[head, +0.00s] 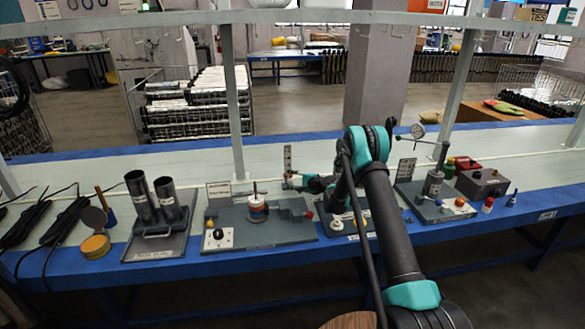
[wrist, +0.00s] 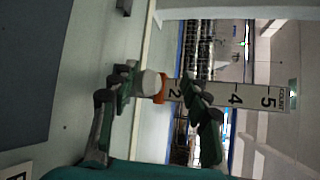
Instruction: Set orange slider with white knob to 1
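The orange slider (wrist: 162,88) with its white knob (wrist: 150,83) sits on a white numbered scale (wrist: 258,97) in the wrist view, which shows the scene turned sideways. The slider is beside the mark 2, on its lower-number side; the mark 1 is not visible. The marks 4 and 5 show, and a finger covers the part between 2 and 4. My gripper (wrist: 158,92) is open, with one finger on each side of the knob. A gap shows on the side toward the higher numbers. In the head view the scale (head: 287,158) stands upright beside my gripper (head: 290,182).
A gauge stand (head: 435,185) is to the right. Two dark tubes (head: 155,200) stand farther left.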

